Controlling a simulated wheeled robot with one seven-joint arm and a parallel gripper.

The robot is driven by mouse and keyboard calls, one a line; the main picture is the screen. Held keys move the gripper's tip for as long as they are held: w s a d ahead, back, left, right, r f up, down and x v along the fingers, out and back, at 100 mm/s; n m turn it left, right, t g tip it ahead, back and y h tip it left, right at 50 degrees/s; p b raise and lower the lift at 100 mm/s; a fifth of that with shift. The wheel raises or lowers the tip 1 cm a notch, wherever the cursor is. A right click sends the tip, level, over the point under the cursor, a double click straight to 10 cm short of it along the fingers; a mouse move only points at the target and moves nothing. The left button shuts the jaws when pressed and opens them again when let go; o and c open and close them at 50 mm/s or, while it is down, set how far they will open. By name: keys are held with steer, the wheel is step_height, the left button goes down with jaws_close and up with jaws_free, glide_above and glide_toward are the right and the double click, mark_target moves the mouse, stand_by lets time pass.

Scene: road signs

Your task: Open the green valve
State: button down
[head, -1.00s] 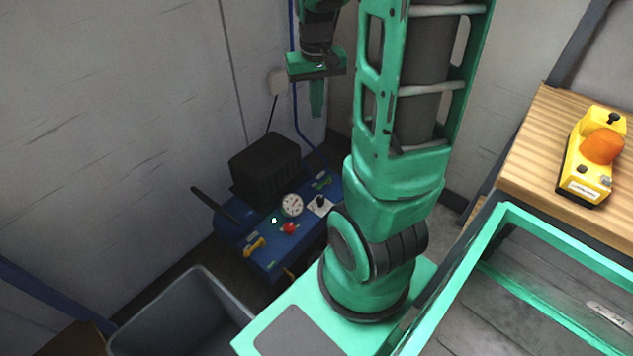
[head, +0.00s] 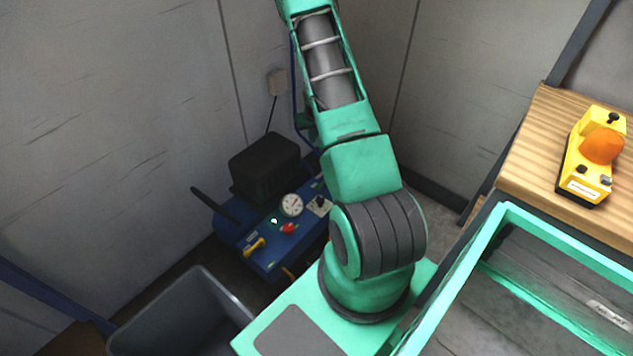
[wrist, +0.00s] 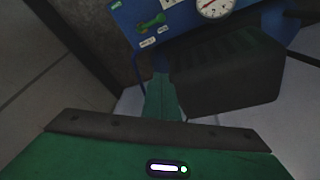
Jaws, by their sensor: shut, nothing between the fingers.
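The green valve (wrist: 152,22) is a small green handle on the blue machine panel (wrist: 185,18), near the top of the wrist view, with small white labels by it. In the head view my arm hides most or all of the valve at the right end of the blue machine (head: 265,245). My gripper (wrist: 163,78) is shut and empty in the wrist view, its green fingers pointing toward the panel. It appears below the valve in that picture, with no visible contact. In the head view the gripper is mostly hidden behind my arm.
A black box-shaped part (head: 265,165) stands on the machine beside the gauge (head: 291,205). A red knob (head: 288,229) and a yellow handle (head: 254,247) are on the panel. A grey bin (head: 185,315) stands in front. Walls close in behind; a wooden table (head: 545,150) is at right.

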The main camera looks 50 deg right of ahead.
steer(key=s+x, duration=0.1)
steer(key=x, duration=0.7)
steer(key=s+f+x, duration=0.1)
steer(key=s+x, duration=0.1)
steer(key=x, duration=0.5)
steer(key=shift+s+f+t, duration=0.35)
steer(key=shift+s+t, duration=0.05)
steer(key=shift+s, duration=0.05)
steer(key=shift+a, duration=0.2)
steer(key=x, duration=0.9)
steer(key=shift+w+d+f, duration=0.1)
steer(key=shift+w+f, duration=0.05)
steer(key=shift+f, duration=0.4)
steer(key=shift+s+a+f, duration=0.15)
steer(key=shift+s+a, duration=0.35)
steer(key=shift+s, duration=0.3)
steer(key=shift+s+a+f, duration=0.1)
steer(key=shift+s+a, duration=0.35)
steer(key=shift+s, duration=0.4)
steer(key=shift+d, duration=0.1)
